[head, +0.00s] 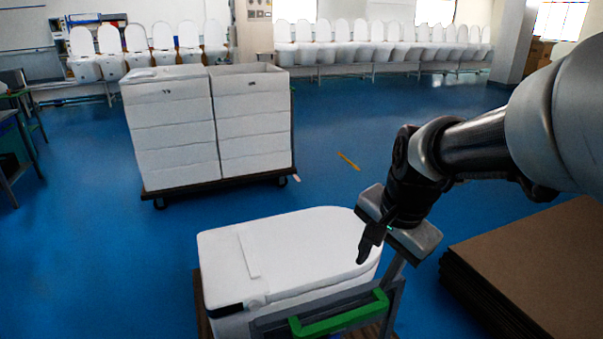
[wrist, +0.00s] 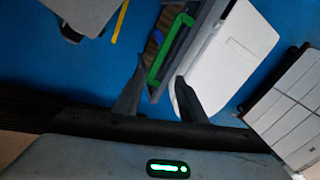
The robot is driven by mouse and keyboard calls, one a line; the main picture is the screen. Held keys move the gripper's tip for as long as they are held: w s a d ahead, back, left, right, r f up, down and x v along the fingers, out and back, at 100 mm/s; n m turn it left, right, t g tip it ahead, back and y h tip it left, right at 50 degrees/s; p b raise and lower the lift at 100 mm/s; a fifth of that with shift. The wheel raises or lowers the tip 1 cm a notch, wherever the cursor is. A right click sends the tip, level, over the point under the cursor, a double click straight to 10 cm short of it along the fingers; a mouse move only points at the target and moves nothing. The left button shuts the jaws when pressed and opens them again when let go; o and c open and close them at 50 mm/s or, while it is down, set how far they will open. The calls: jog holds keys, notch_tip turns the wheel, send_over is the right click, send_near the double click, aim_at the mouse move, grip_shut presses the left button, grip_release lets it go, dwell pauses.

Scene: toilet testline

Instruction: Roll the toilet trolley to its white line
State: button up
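The toilet trolley (head: 272,322) stands at the bottom middle of the head view, with a white toilet (head: 290,250) on it and a green handle (head: 340,315) on its near side. The handle (wrist: 172,48) and toilet (wrist: 228,55) also show in the wrist view. My gripper (head: 372,240) hangs above the trolley's right side, near the handle. In the wrist view its two fingers (wrist: 160,88) are spread apart, with nothing seen held between them. I cannot make out a clear white line on the floor.
A dark cart (head: 225,181) with tall white boxes (head: 208,122) stands beyond the trolley. A brown stack of flat sheets (head: 535,262) lies at the right. An orange floor mark (head: 348,160) lies on open blue floor. Rows of white toilets (head: 375,45) line the back.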

aim_at(348, 317)
jog(key=w+f+m+b, duration=0.1)
jog(key=w+f+b, duration=0.1)
jog(key=f, duration=0.6)
jog(key=w+a+f+m+b, duration=0.1)
jog(key=w+f, duration=0.2)
jog(key=f, duration=0.5)
jog(key=w+f+m+g+b, duration=0.1)
jog(key=w+f+b, duration=0.1)
jog(key=f, duration=0.6)
jog(key=shift+w+a+m+b, duration=0.15)
jog(key=shift+a+m+b, duration=0.15)
jog(key=shift+a+b, duration=0.1)
grip_shut()
